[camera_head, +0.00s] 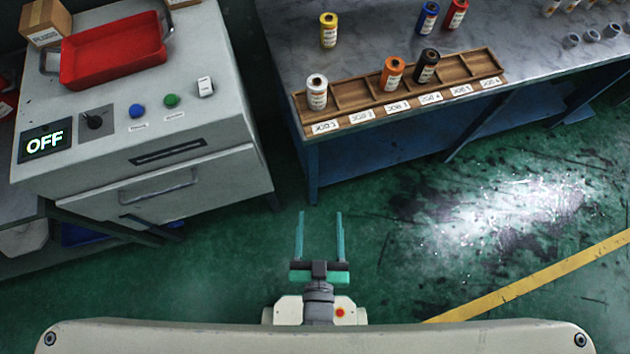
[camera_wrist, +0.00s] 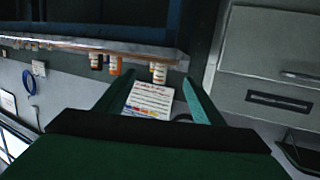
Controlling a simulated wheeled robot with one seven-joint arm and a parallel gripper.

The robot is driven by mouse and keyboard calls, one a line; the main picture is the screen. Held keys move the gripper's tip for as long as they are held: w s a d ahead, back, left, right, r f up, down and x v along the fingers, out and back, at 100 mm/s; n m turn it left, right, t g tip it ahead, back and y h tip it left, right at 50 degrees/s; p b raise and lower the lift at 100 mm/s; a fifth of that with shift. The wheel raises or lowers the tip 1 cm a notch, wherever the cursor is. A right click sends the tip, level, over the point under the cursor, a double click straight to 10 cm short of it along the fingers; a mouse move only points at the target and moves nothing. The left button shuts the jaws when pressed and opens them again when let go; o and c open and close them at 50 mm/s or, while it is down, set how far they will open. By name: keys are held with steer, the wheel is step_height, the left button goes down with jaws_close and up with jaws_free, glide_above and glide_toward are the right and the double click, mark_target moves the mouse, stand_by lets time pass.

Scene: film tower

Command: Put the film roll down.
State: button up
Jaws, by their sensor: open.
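My gripper (camera_head: 320,228) is open and empty, in front of the bench and above the green floor. In the wrist view its two teal fingers (camera_wrist: 168,100) are spread with nothing held between them. A white film roll (camera_head: 317,92), an orange film roll (camera_head: 392,74) and a black film roll (camera_head: 426,66) stand upright in a wooden rack (camera_head: 459,74) with labelled slots. Yellow (camera_head: 328,30), blue (camera_head: 428,18) and red (camera_head: 456,14) film rolls stand on the bench top behind the rack. All are apart from my gripper.
A grey machine (camera_head: 215,120) stands at left, with a red tray (camera_head: 112,50), a box (camera_head: 45,20), buttons and a display reading OFF (camera_head: 43,145). The metal bench (camera_head: 520,40) is at right. Open green floor (camera_head: 400,250) lies around my gripper.

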steer(key=a+r+v, duration=0.1)
steer(key=v, duration=0.7)
steer(key=shift+w+r+y, duration=0.15)
steer(key=shift+y, duration=0.15)
